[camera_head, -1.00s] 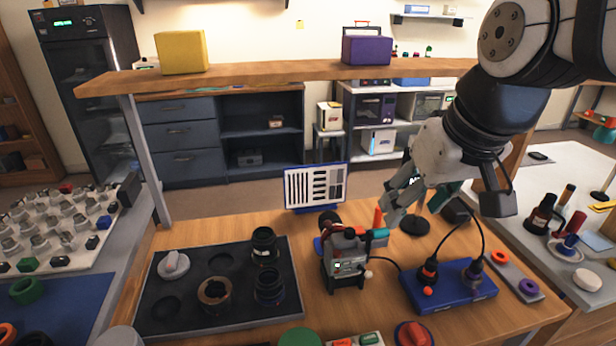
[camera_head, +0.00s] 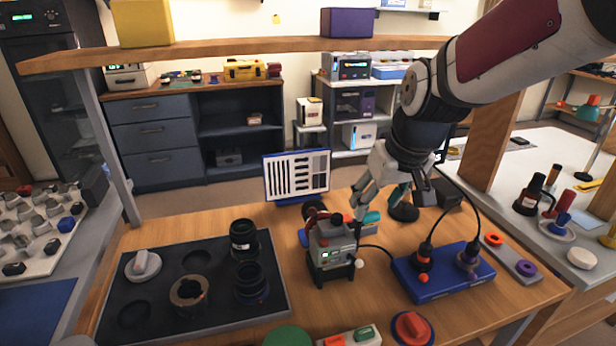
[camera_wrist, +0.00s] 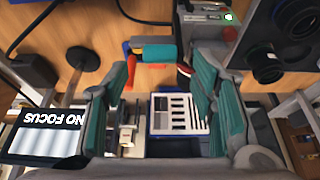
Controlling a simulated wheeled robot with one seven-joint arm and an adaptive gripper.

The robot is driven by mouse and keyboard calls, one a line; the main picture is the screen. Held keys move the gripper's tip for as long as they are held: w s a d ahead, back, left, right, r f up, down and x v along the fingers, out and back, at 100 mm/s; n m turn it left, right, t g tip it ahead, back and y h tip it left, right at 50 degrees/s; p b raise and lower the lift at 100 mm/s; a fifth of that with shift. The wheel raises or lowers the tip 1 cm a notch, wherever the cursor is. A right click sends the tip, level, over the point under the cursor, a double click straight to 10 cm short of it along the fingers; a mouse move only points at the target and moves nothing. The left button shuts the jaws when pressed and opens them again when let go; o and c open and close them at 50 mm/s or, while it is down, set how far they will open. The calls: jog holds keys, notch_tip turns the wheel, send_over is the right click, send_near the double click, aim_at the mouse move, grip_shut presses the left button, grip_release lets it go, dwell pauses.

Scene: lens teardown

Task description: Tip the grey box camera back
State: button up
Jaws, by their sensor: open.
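The grey box camera (camera_head: 333,243) stands in a dark cradle mid-bench in the head view, with a dark round part behind its top. Part of its body, with a green light, shows at the top of the wrist view (camera_wrist: 207,17). My gripper (camera_head: 362,208) is just behind and to the right of the camera, its fingers pointing down. In the wrist view, its teal-padded fingers (camera_wrist: 160,75) are spread apart with nothing held between them. A teal and red piece (camera_wrist: 153,52) lies beyond the fingertips. I cannot tell whether the gripper touches the camera.
A dark tray (camera_head: 215,317) with black lens parts is on the left. A striped test chart (camera_head: 297,176) stands behind the camera. A blue block (camera_head: 445,277) with cabled plugs is on the right. A wooden shelf (camera_head: 230,47) spans above the bench.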

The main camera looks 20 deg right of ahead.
aim_at(371, 213)
jog(key=shift+b+x, duration=0.4)
jog(key=shift+x, duration=1.35)
grip_shut()
